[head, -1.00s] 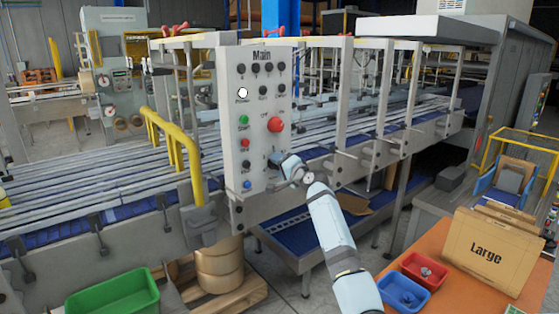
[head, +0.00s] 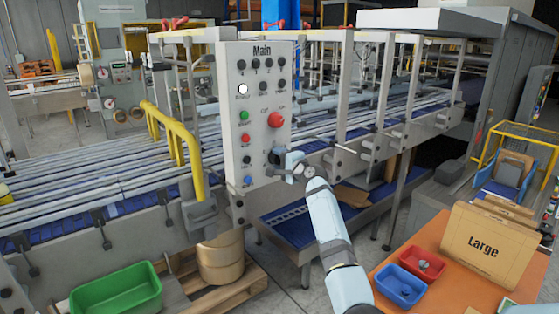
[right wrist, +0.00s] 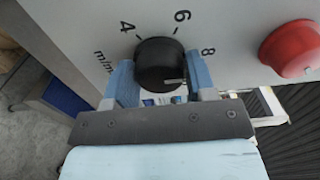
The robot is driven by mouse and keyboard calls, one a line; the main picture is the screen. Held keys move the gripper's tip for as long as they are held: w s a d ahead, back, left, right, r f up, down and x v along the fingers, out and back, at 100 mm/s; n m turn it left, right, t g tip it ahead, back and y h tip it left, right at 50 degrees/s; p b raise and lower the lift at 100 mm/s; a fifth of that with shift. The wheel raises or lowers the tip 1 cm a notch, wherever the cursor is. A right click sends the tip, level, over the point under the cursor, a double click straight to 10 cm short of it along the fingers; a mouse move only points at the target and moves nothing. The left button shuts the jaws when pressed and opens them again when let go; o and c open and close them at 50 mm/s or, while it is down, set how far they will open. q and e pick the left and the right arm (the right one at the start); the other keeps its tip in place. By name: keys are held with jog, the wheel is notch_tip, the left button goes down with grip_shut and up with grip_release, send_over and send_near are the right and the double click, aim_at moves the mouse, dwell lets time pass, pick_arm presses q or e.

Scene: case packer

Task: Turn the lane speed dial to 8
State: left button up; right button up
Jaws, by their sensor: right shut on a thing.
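The lane speed dial (right wrist: 160,62) is a black round knob on the pale panel, with 4, 6 and 8 printed around it and "m/min" at the left. A short white line on its face points right, towards the right finger and below the 8; I cannot tell the exact reading. My right gripper (right wrist: 160,80) is shut on the dial, one finger on each side. In the head view my right gripper (head: 287,163) is at the lower right of the "Main" panel (head: 256,75) and hides the dial. My left gripper is not in view.
The conveyor (head: 110,175) runs behind the panel. A green bin (head: 117,290) and an orange table (head: 450,290) with a "Large" box (head: 483,248) are at the front.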

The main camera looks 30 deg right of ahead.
jog(key=o, duration=0.9)
jog(key=s+b, duration=0.1)
jog(key=s, duration=0.3)
jog(key=s+b, duration=0.1)
jog(key=s, duration=0.4)
jog(key=s+d+b, duration=0.1)
jog(key=s, duration=0.3)
jog(key=shift+s, duration=0.4)
